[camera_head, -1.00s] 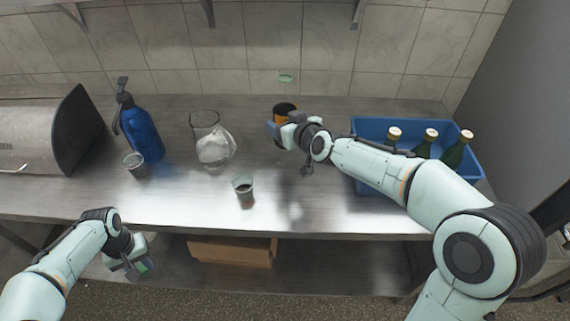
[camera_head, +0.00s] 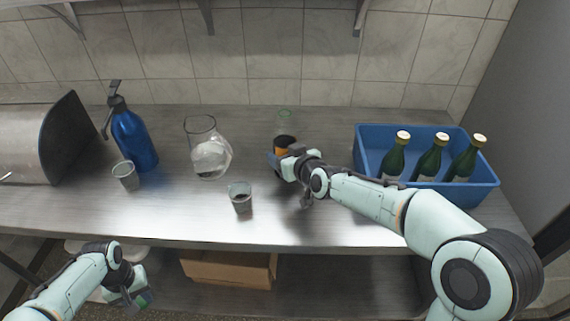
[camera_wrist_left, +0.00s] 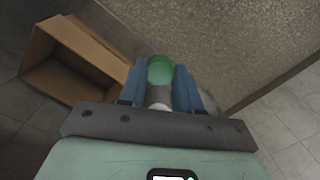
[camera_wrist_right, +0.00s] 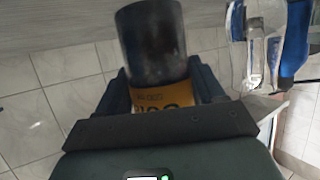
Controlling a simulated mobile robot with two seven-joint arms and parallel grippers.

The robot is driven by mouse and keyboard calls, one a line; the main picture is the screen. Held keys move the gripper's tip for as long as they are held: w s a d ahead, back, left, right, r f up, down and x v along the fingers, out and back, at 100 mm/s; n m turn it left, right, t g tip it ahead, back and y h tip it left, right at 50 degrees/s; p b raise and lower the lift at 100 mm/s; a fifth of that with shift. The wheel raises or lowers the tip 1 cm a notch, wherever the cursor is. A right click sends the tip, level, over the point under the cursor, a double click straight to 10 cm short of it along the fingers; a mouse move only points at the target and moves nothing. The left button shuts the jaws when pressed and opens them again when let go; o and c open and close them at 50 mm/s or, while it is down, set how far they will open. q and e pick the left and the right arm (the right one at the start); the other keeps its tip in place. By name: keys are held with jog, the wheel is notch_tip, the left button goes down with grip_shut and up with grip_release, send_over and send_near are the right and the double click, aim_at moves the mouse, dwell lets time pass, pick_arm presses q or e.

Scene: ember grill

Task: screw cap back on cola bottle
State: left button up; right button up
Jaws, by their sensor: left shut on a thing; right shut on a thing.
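The cola bottle (camera_head: 284,141), dark with an orange label, is in my right gripper (camera_head: 279,163) above the back half of the counter. In the right wrist view its dark body (camera_wrist_right: 153,45) and orange label (camera_wrist_right: 160,101) show between the fingers. A pale greenish shape (camera_head: 286,118) shows just above it; I cannot tell if it is the bottle's clear part. My left gripper (camera_head: 143,300) is low, in front of the counter, shut on a small green thing, apparently the cap (camera_wrist_left: 161,70). Bottle and cap are far apart. The bottle's mouth is not clearly visible.
A glass jug (camera_head: 207,155), a blue spray bottle (camera_head: 133,140) and two cups (camera_head: 125,176) (camera_head: 240,198) stand on the counter (camera_head: 180,215). A blue crate (camera_head: 440,193) with green bottles is at right. A cardboard box (camera_head: 228,270) lies beneath.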

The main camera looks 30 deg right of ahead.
pick_arm(q)
jog(key=shift+f, duration=0.55)
pick_arm(e)
jog(key=shift+f, duration=1.25)
pick_arm(q)
jog(key=shift+f+b, duration=0.1)
jog(key=shift+b, duration=0.25)
jog(key=shift+f, duration=0.1)
pick_arm(e)
jog(key=shift+f, duration=0.15)
jog(key=o, duration=1.5)
pick_arm(q)
jog(key=shift+r, duration=0.3)
pick_arm(e)
jog(key=shift+s+r, duration=0.1)
jog(key=shift+r, duration=0.15)
pick_arm(q)
jog(key=shift+s+f+b, duration=0.1)
jog(key=shift+f+b, duration=0.3)
jog(key=shift+f, duration=0.25)
pick_arm(e)
jog(key=v, duration=1.1)
jog(key=shift+s+r, duration=0.1)
jog(key=shift+s, duration=0.3)
